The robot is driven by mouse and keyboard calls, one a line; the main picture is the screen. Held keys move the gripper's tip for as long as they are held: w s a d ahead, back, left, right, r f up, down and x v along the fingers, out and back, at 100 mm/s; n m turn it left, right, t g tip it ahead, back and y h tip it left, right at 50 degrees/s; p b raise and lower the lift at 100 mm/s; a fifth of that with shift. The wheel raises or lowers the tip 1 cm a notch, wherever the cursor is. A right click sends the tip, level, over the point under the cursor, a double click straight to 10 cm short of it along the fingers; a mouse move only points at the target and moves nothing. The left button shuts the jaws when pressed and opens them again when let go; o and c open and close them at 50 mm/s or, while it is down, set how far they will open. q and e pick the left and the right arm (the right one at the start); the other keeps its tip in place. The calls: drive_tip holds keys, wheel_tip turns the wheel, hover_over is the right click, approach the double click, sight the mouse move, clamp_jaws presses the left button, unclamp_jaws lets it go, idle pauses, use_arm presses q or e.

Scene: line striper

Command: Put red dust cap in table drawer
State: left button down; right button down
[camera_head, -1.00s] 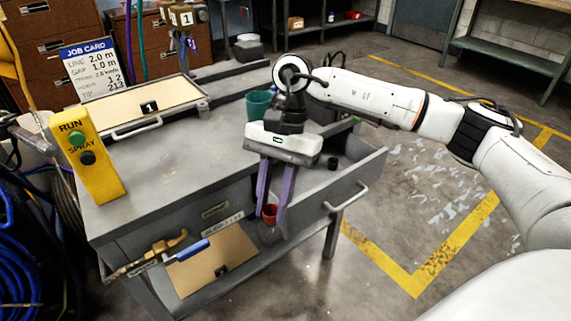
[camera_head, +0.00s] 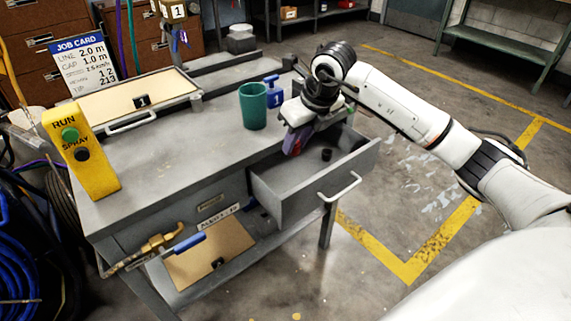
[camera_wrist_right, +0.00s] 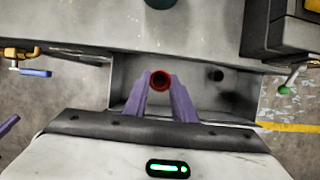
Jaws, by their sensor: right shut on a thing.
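The table drawer (camera_head: 296,208) is pulled open at the right front of the grey table. My right gripper (camera_head: 291,146) is over the drawer's rear left part, its purple fingers slanted. In the right wrist view it (camera_wrist_right: 160,88) is shut on the red dust cap (camera_wrist_right: 160,89), a small round cup with its opening showing. The drawer's inside (camera_wrist_right: 240,95) lies behind the cap there; I cannot tell the height between them. The cap is mostly hidden in the head view. A purple tip at the wrist view's left edge looks like my left gripper's finger; its state is unclear.
A small black cap (camera_head: 327,154) lies in the drawer. A green cup (camera_head: 253,106) and a blue item marked 1 (camera_head: 273,92) stand on the table behind it. A yellow RUN/SPRAY box (camera_head: 82,152) stands at the left. The middle of the tabletop is clear.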

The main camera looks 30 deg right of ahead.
drive_tip(key=f, duration=1.1)
drive_tip(key=shift+w+a+f+b, duration=0.1)
drive_tip(key=shift+w+f+b, duration=0.2)
drive_tip(key=shift+f+b, duration=0.1)
drive_tip(key=shift+w+r, duration=0.1)
drive_tip(key=shift+w, duration=0.25)
drive_tip(key=w, duration=0.2)
drive_tip(key=shift+w+a+f, duration=0.15)
drive_tip(key=shift+w+f, duration=0.2)
drive_tip(key=shift+f, duration=0.25)
drive_tip(key=shift+f, duration=0.15)
drive_tip(key=c, duration=1.5)
unclamp_jaws()
drive_tip(key=shift+o, duration=0.2)
